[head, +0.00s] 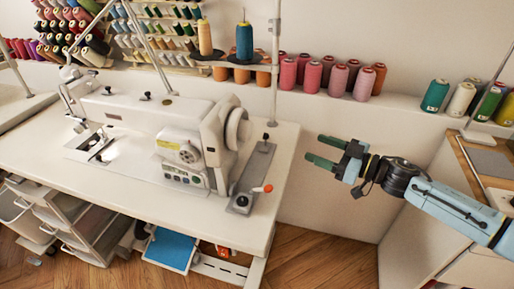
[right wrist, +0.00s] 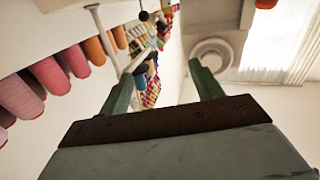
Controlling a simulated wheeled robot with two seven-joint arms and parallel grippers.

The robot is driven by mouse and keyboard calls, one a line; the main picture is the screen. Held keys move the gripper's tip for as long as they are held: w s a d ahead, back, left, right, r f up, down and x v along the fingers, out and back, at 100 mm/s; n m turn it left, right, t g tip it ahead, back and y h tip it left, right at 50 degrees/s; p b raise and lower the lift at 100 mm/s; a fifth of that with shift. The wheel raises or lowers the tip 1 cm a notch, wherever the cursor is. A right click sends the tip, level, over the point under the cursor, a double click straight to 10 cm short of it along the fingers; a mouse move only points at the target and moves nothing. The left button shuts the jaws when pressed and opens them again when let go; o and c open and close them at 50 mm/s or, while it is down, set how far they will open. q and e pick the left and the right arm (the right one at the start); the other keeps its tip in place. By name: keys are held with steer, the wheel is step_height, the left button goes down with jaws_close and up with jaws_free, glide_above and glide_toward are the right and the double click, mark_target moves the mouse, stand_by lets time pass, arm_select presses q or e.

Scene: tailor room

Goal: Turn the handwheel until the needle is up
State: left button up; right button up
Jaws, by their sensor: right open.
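The white sewing machine (head: 160,120) stands on a white table. Its round white handwheel (head: 236,128) is on the machine's right end, and it also shows in the right wrist view (right wrist: 212,57) beyond the fingertips. The needle area (head: 80,125) is at the machine's left end, too small to tell the needle's height. My right gripper (head: 320,150) is open and empty, to the right of the handwheel and apart from it, with its green fingers pointing left toward the machine. The fingers also show in the right wrist view (right wrist: 160,85). My left gripper is not in view.
A small control plate with an orange-tipped lever (head: 266,188) sits on the table (head: 272,150) right of the machine. A thin upright pole (head: 275,60) stands behind it. Pink thread spools (head: 310,76) line the back ledge. The gap between gripper and handwheel looks clear.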

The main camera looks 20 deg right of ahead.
mark_target(251, 133)
steer(key=s+a+r+n+g+y+b, duration=0.1)
steer(key=s+a+r+n+g+y, duration=0.25)
steer(key=a+r, duration=0.25)
steer(key=b+x, duration=0.1)
steer(key=x, duration=1)
steer(key=shift+w+a, duration=0.15)
steer(key=shift+a, duration=0.15)
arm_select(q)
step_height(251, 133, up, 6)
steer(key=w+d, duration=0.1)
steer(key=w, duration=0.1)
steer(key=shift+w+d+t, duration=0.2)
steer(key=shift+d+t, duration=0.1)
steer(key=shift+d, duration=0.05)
arm_select(e)
steer(key=shift+w+a, duration=0.25)
steer(key=shift+a, duration=0.1)
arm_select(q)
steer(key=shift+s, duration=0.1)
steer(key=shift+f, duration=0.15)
arm_select(e)
steer(key=c, duration=1)
